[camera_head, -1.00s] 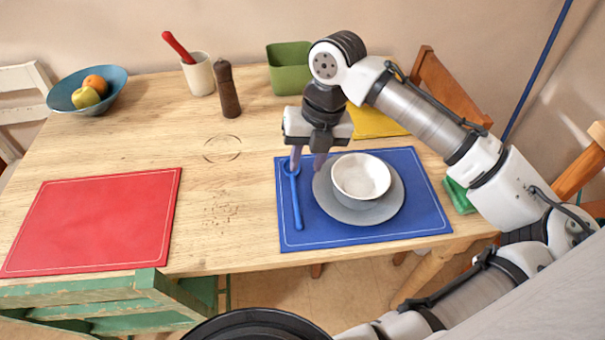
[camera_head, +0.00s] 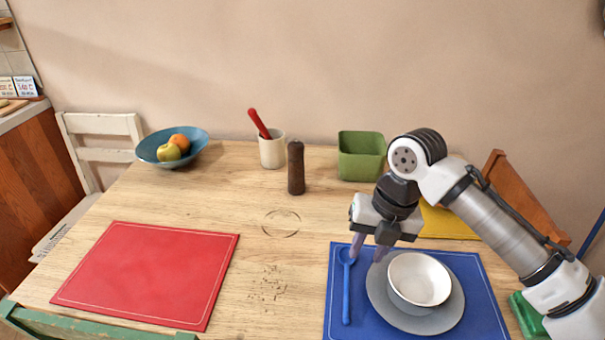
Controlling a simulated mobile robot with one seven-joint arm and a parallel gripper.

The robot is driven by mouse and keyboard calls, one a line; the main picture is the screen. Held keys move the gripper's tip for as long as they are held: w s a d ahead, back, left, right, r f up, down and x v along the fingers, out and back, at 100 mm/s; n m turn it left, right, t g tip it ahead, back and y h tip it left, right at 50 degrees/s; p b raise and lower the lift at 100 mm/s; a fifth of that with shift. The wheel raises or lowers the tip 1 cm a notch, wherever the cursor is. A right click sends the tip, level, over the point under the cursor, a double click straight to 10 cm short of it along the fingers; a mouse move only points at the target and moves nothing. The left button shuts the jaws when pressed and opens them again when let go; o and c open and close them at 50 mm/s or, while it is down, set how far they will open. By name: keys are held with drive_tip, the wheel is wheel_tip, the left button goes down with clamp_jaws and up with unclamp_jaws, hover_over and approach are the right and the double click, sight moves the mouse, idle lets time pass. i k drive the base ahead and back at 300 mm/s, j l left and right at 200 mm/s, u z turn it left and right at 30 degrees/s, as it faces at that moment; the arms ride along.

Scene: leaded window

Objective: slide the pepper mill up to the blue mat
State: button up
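The dark brown pepper mill (camera_head: 296,168) stands upright towards the back of the wooden table, in front and to the right of a white cup. The blue mat (camera_head: 343,311) lies at the front right, with bare table between it and the mill. My gripper (camera_head: 369,250) points down over the upper left part of the blue mat, near the head of a blue spoon and the plate's left edge. Its two fingers are apart with nothing seen between them. Whether the fingertips touch anything is unclear.
A grey plate (camera_head: 376,296) with a white bowl (camera_head: 419,279) and the blue spoon (camera_head: 346,290) are on the blue mat. A green pot (camera_head: 361,156), the white cup (camera_head: 271,152) with a red-handled tool and a yellow cloth (camera_head: 447,224) stand or lie behind. A red mat (camera_head: 150,275) is left.

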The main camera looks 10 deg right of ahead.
sight(296, 180)
drive_tip(key=i+l+z, duration=0.65)
drive_tip(key=i, duration=0.25)
drive_tip(key=j, duration=0.1)
